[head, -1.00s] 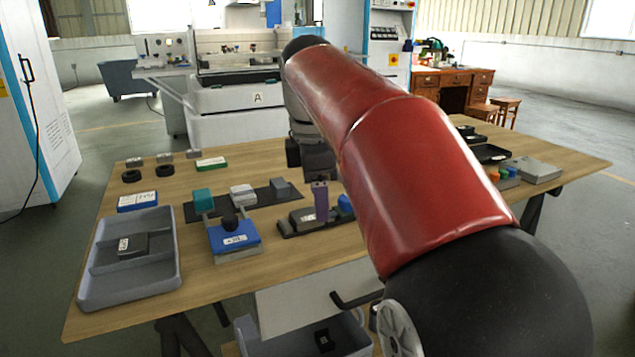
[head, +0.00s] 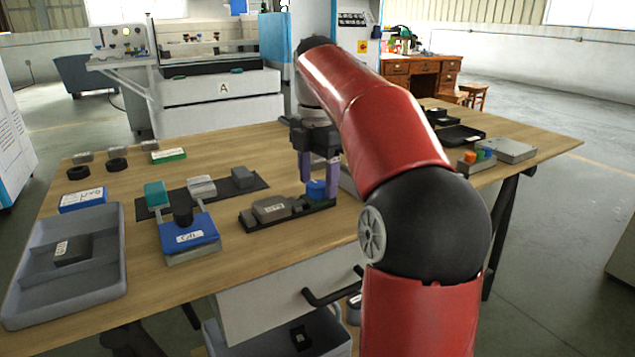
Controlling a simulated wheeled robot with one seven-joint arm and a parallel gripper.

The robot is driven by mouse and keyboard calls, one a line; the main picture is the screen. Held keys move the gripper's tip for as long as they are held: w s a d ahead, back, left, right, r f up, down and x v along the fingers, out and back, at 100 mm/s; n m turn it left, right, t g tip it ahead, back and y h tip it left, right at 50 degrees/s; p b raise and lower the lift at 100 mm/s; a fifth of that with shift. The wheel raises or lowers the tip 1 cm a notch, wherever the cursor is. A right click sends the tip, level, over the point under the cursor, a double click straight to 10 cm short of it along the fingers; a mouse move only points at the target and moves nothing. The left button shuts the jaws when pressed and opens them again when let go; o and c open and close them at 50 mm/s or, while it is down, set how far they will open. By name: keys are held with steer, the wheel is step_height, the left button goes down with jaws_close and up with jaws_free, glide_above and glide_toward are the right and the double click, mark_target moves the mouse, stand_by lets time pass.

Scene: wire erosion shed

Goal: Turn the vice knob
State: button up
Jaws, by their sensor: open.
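The vice (head: 270,209) is a low dark base with a grey block on it, lying on the wooden table. The blue vice knob (head: 317,188) is at its right end. My gripper (head: 319,187) points down there with its two purple fingers apart, one to each side of the knob in the picture. It is open. I cannot tell whether the fingers touch the knob. Part of the knob is hidden by the fingers.
Left of the vice are a blue block with a black knob (head: 190,236), a dark plate with blocks (head: 266,184) and a grey tray (head: 112,285). At the right are a block with coloured knobs (head: 476,160) and a black tray (head: 461,135).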

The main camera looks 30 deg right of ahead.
steer(key=shift+f, duration=0.15)
steer(key=shift+c, duration=0.4)
steer(key=c, duration=0.9)
